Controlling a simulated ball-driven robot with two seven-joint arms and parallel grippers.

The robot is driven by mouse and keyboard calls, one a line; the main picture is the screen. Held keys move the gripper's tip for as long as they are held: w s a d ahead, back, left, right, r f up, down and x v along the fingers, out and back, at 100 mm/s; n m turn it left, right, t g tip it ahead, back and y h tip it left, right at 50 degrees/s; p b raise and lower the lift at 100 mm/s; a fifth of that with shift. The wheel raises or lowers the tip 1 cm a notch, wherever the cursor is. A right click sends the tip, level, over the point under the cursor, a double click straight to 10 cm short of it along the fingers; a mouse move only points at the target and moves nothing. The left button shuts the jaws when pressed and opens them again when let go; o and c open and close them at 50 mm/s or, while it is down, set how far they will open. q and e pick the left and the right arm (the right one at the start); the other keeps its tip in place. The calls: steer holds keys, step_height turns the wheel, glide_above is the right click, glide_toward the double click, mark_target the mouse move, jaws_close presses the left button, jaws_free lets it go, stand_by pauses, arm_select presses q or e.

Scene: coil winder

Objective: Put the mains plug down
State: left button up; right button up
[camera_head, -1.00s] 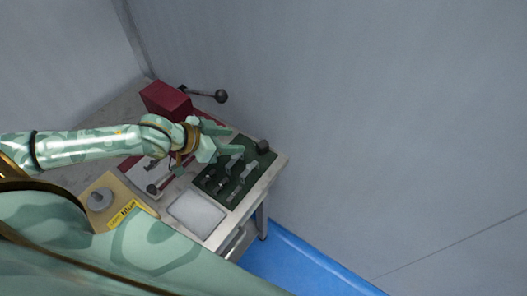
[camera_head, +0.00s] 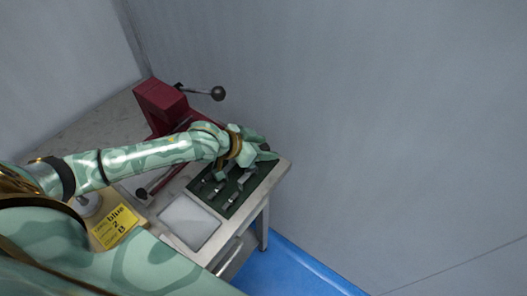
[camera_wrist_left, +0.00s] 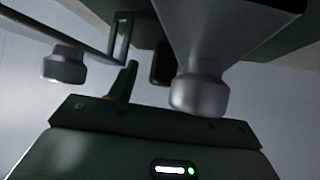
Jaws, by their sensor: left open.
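My left gripper (camera_head: 262,149) is open over the far right corner of the dark green mat (camera_head: 236,203) in the head view. I cannot make out the mains plug there; the gripper covers the corner where a small black block stood a second ago. The left wrist view is dim, with two grey rounded knobs (camera_wrist_left: 198,94) and a dark shape between them that I cannot name. Whether anything touches the fingers cannot be told. My right gripper is not in view.
Several grey metal pieces (camera_head: 232,199) lie on the mat. A pale tray (camera_head: 190,222) is in front of it. A red machine (camera_head: 158,103) with a ball-ended lever (camera_head: 217,93) stands behind. A yellow label (camera_head: 115,225) is at left. The bench's right edge is close.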

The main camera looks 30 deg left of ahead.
arm_select(q)
jaws_close()
